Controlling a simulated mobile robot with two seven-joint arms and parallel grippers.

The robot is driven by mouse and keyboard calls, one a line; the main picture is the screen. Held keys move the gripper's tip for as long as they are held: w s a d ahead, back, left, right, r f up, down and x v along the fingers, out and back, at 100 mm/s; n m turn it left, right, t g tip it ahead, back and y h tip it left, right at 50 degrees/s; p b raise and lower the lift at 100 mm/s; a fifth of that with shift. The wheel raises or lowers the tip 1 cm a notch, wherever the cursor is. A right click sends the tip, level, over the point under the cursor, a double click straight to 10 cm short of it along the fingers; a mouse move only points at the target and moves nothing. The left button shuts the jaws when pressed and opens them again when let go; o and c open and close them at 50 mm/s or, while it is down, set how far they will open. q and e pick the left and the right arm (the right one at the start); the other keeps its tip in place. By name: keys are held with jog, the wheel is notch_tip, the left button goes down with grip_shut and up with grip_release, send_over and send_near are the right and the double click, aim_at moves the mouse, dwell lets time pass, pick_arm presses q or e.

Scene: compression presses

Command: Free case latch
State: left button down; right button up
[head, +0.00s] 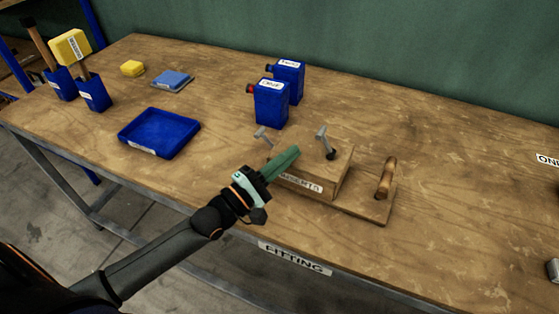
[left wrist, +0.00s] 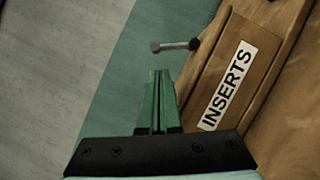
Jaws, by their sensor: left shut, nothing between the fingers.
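The wooden case (head: 335,178) with an INSERTS label sits on the table near its front edge. Two grey metal latch levers, a left one (head: 263,134) and a right one (head: 322,138), stand up at its top. My left gripper (head: 294,153) has its green fingers shut and empty, across the case's front left side, and it hides part of the case. In the left wrist view the shut fingertips (left wrist: 159,76) point toward a grey metal latch bar (left wrist: 176,45), with a visible gap in the picture. The case's label (left wrist: 228,86) is to their right. My right gripper is not in view.
A wooden handle (head: 386,178) stands on a board at the case's right. Two blue containers (head: 271,104) stand behind the case. A blue tray (head: 159,133) lies to the left, with a blue pad (head: 172,81) and yellow block (head: 132,68) behind. The table's right side is mostly clear.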

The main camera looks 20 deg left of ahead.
aim_at(306, 154)
pick_arm(q)
jog(key=shift+x, duration=2.7)
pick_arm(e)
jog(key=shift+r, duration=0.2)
pick_arm(q)
jog(key=shift+d+r+p, duration=0.1)
jog(key=shift+r+p, duration=0.05)
jog(key=shift+p, duration=0.15)
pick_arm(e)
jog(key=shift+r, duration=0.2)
